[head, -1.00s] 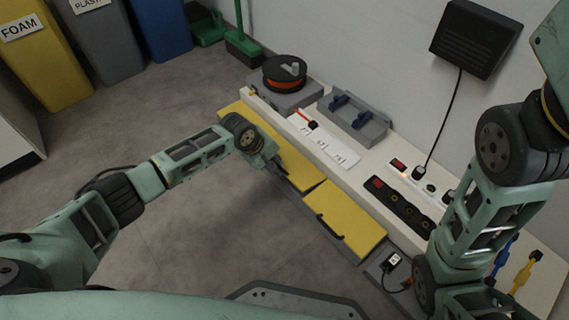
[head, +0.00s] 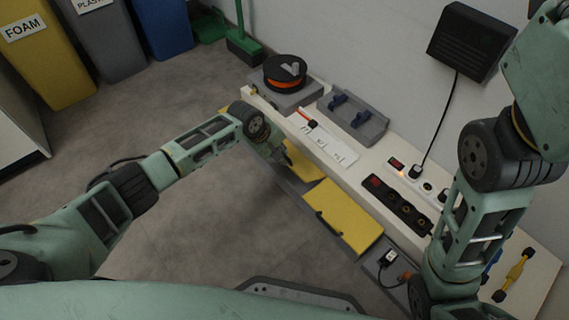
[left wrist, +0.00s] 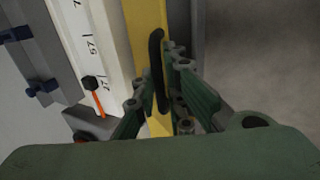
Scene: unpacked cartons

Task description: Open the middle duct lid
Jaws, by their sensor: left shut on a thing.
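The middle duct lid (head: 306,168) is a yellow panel in the row along the bench's front. Its black bar handle (left wrist: 157,72) shows in the left wrist view. My left gripper (head: 284,158) is at this lid, with its fingers shut around the handle; it also shows in the left wrist view (left wrist: 172,105). The lid's floor-side edge looks a little raised, with a grey strip of duct showing beside it. My left arm and gripper hide part of the lid. My right gripper is out of view; only my right arm shows.
The near yellow lid (head: 348,215) lies flat. The bench carries an orange spool (head: 285,72), a grey holder with blue clips (head: 352,118), a white ruled plate (head: 325,143) and power strips (head: 397,207). Bins stand at the back left. The floor (head: 190,235) is clear.

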